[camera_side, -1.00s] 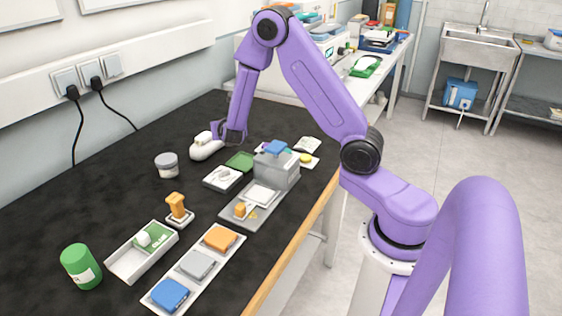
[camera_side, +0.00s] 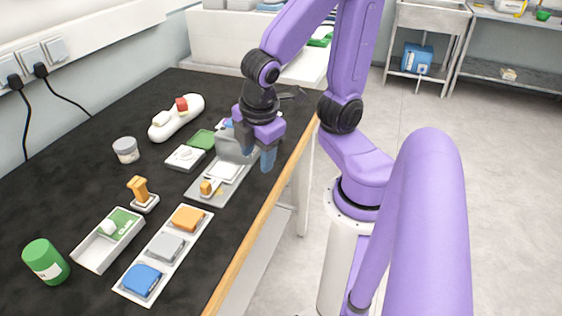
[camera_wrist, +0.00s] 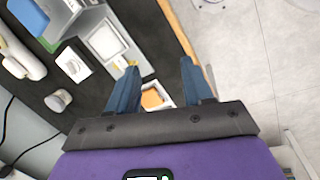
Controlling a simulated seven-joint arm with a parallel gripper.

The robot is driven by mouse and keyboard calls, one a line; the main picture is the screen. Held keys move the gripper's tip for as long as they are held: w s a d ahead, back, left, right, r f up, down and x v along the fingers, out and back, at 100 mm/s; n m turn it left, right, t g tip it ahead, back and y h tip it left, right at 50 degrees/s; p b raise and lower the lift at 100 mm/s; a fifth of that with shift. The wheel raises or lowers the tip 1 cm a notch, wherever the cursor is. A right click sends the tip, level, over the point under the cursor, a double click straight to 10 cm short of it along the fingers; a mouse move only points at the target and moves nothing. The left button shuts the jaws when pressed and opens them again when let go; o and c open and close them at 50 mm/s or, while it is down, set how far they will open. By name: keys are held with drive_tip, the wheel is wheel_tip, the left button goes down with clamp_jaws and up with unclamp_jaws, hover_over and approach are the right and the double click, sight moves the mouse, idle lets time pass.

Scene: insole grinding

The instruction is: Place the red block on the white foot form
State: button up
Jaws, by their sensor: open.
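The white foot form (camera_side: 188,119) lies on the black mat at the back left of the side view. The small red block (camera_side: 182,104) sits on top of it, beside a small white piece (camera_side: 161,118) on the same form. My gripper (camera_side: 256,155) is open and empty, to the right of the form and above the grey machine by the table's front edge. Its two blue fingers stand apart in the wrist view (camera_wrist: 159,75). A white rounded shape at the wrist view's left edge looks like the foot form (camera_wrist: 25,60); the red block does not show clearly there.
The grey machine (camera_side: 235,147) is partly hidden behind my gripper. A white tray (camera_side: 190,235) holds orange, grey and blue pads. A grey-lidded jar (camera_side: 126,150), an orange-handled stamp (camera_side: 140,192) and a green can (camera_side: 45,262) stand to the left. Bare mat lies around the jar.

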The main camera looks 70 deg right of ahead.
drive_tip(key=s+a+g+y, duration=0.1)
drive_tip(key=s+a+y, duration=0.1)
drive_tip(key=s, duration=0.4)
drive_tip(key=shift+r+m, duration=0.4)
